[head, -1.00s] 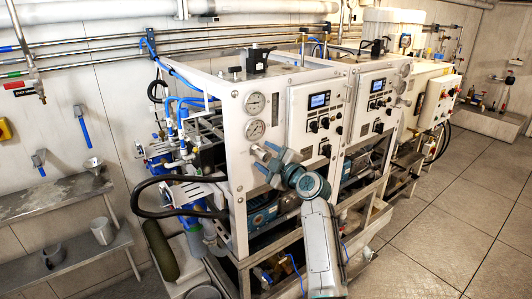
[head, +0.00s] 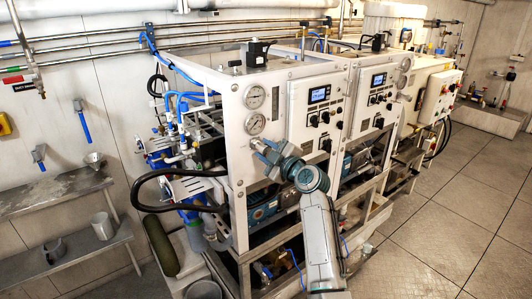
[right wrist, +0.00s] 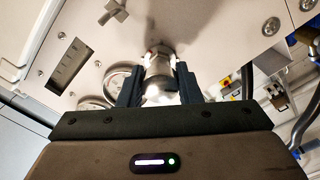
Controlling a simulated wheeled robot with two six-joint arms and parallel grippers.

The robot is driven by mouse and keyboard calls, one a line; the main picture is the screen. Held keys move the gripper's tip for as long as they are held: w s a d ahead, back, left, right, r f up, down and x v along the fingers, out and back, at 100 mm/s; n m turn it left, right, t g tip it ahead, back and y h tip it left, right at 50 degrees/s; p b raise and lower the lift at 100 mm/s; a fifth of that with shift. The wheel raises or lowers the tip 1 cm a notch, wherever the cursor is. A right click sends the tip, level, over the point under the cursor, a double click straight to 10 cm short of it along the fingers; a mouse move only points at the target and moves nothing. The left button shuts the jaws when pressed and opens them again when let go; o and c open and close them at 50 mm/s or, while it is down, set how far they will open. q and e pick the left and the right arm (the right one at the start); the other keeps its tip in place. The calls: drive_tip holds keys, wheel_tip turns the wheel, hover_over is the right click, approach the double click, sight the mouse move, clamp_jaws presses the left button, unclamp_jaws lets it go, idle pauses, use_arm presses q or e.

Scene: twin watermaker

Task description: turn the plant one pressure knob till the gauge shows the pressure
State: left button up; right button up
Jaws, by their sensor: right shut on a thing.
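The plant one panel (head: 228,128) is the nearer white front. It carries an upper gauge (head: 254,96) and a lower gauge (head: 254,123); their needles are too small to read. My right gripper (head: 262,149) is at the panel just below the lower gauge. In the right wrist view my right gripper (right wrist: 158,88) is shut on a round metal pressure knob (right wrist: 158,62), with one dark finger on each side. The knob is hidden behind the gripper in the head view. My left gripper is not in view.
A control box with a blue display (head: 318,96) and several black knobs is right of the gauges. A second similar panel (head: 376,82) stands farther right. A black hose (head: 150,180) loops at the left. Steel shelves (head: 60,190) line the left wall. The floor at right is clear.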

drive_tip(key=m+b, duration=0.2)
drive_tip(key=m, duration=0.1)
drive_tip(key=shift+f, duration=0.25)
drive_tip(key=m+b, duration=0.1)
drive_tip(key=m, duration=0.2)
drive_tip(key=shift+m, duration=0.4)
drive_tip(key=m, duration=0.3)
drive_tip(key=shift+r+m, duration=0.1)
drive_tip(key=shift+m, duration=0.2)
drive_tip(key=m+p, duration=0.1)
drive_tip(key=m, duration=0.3)
drive_tip(key=shift+r, duration=0.1)
drive_tip(key=m+p, duration=0.2)
drive_tip(key=m, duration=0.3)
drive_tip(key=m+p, duration=0.2)
drive_tip(key=m, duration=0.2)
drive_tip(key=shift+m+p, duration=0.3)
drive_tip(key=shift+p, duration=0.05)
drive_tip(key=m+p, duration=0.4)
drive_tip(key=m, duration=0.2)
drive_tip(key=shift+m+p, duration=1.1)
drive_tip(key=shift+m, duration=0.3)
